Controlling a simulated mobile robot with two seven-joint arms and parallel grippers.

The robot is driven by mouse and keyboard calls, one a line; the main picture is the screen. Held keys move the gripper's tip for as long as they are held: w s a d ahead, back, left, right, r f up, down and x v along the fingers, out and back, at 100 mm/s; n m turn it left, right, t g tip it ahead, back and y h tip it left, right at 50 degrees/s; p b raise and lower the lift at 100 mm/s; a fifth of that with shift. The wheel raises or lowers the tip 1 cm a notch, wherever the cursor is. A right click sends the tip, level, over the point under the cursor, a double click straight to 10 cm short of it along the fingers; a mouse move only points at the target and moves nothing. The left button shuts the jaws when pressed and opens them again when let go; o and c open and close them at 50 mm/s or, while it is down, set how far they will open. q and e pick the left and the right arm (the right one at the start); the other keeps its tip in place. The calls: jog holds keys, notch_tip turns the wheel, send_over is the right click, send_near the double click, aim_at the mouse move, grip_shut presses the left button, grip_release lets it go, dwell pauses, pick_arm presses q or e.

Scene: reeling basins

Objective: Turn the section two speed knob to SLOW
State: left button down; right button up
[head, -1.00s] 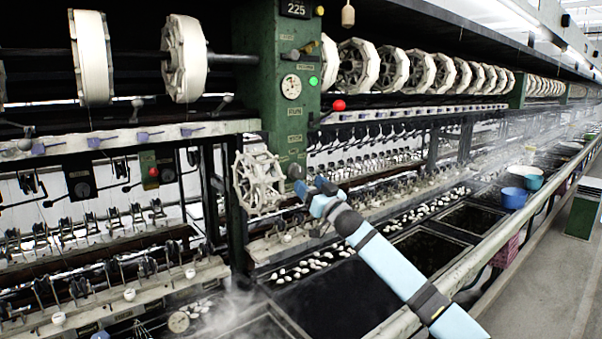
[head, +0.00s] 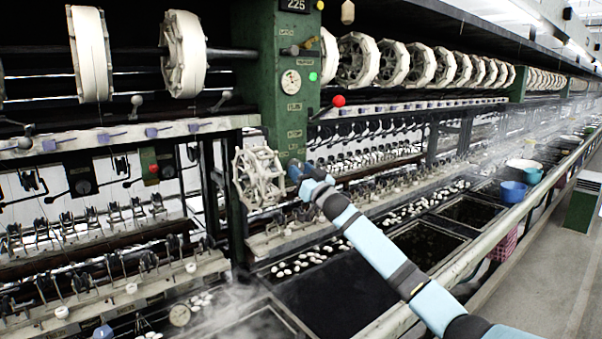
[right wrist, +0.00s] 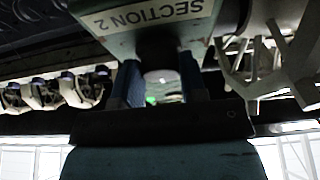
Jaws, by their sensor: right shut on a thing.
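The green section post (head: 258,95) stands left of centre in the head view, with a number plate reading 225 at its top. My right gripper (head: 296,172) is at the lower part of this post. In the right wrist view a "SECTION 2" label (right wrist: 155,17) shows upside down on the post. Just below the label, the dark speed knob (right wrist: 158,48) sits between the two blue fingers of my right gripper (right wrist: 161,70), which is shut on it. The knob's pointer and speed marks are hidden or too dark to read. My left gripper is not in view.
Steaming basins (head: 330,300) with cocoons lie below. A blue bucket (head: 513,192) stands far right, near the open aisle (head: 545,260).

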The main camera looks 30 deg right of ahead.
jog(key=shift+n+y, duration=0.4)
jog(key=shift+n, duration=0.1)
jog(key=shift+d+r+n+y+p, duration=0.15)
jog(key=shift+n+y+p, duration=0.3)
jog(key=shift+n, duration=0.35)
jog(key=n+g+y+p, duration=0.1)
jog(key=n, duration=0.2)
jog(key=shift+d+n+y, duration=0.1)
jog(key=shift+n+y, duration=0.2)
jog(key=shift+y, duration=0.05)
jog(key=shift+d+n+g+y+p, duration=0.1)
jog(key=shift+n+g+y+p, duration=0.5)
jog(key=shift+n, duration=1.05)
jog(key=shift+n+g+y+p, duration=0.3)
jog(key=shift+n+y+p, duration=0.45)
jog(key=shift+n, duration=0.9)
jog(key=o, duration=0.9)
jog(key=shift+o, duration=0.2)
